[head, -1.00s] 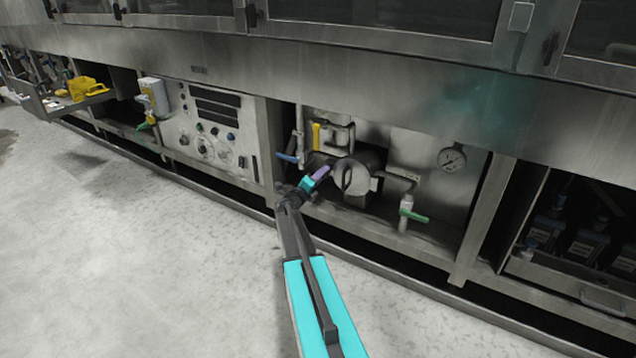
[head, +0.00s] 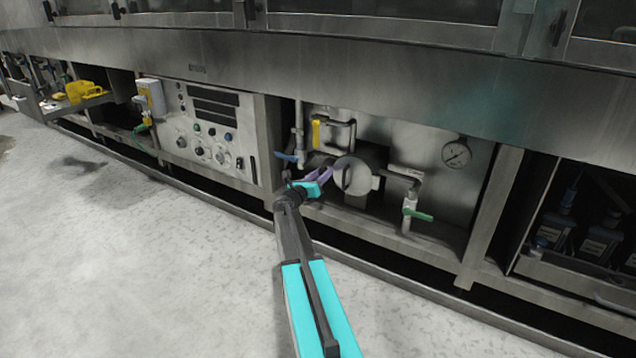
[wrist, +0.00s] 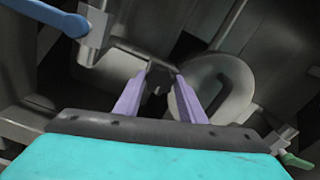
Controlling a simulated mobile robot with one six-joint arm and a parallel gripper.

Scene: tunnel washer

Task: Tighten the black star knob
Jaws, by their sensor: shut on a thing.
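The black star knob (wrist: 158,78) shows as a small dark shape between the purple fingertips in the wrist view, at the left edge of a round grey cover. My gripper (wrist: 161,82) is shut on it, with one finger on each side. In the head view my gripper (head: 327,172) reaches in just left of the round cover (head: 352,177), and the knob is hidden there. The cover also shows in the wrist view (wrist: 215,88), with a raised bar across it. The knob's lobes are too dark to make out.
A blue lever valve (head: 287,157) is close left of my gripper. A yellow lever (head: 316,134) is above. A green-handled valve (head: 418,214) and a pressure gauge (head: 456,154) are to the right. Frame posts (head: 490,215) bound the bay. The floor in front is clear.

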